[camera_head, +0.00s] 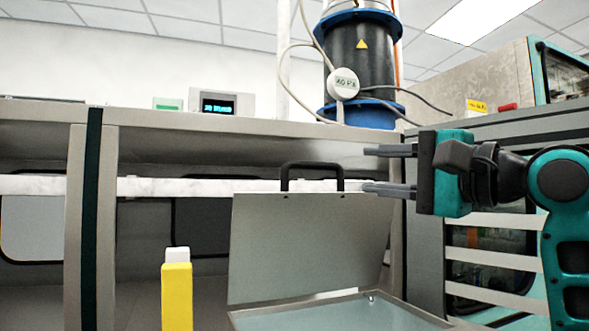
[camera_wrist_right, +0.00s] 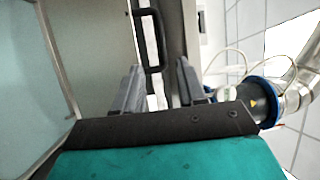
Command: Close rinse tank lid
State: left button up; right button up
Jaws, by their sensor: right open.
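The rinse tank lid (camera_head: 308,245) is a grey panel standing open, nearly upright, at the back of the tank. A black handle (camera_head: 312,166) is fixed on its top edge. The tank (camera_head: 350,310) shows only its rim and inside at the bottom of the head view. My right gripper (camera_head: 390,170) is open and empty, to the right of the handle, with its fingers pointing left. In the right wrist view the handle (camera_wrist_right: 150,38) lies ahead, beyond the gap between the fingers (camera_wrist_right: 160,90). My left gripper is not in view.
A yellow bottle with a white cap (camera_head: 177,290) stands left of the lid. A grey shelf (camera_head: 200,122) runs behind, carrying a black and blue cylinder (camera_head: 362,65) and a small display (camera_head: 222,103). A teal-framed machine (camera_head: 565,75) is at the right.

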aim_at(316, 167)
jog(key=p+x, duration=0.2)
jog(key=x, duration=0.9)
jog(key=shift+w+a+r, duration=0.1)
jog(key=shift+r, duration=0.1)
jog(key=shift+x, duration=0.8)
jog(key=shift+f, duration=0.1)
jog(key=shift+c, duration=0.2)
grip_shut()
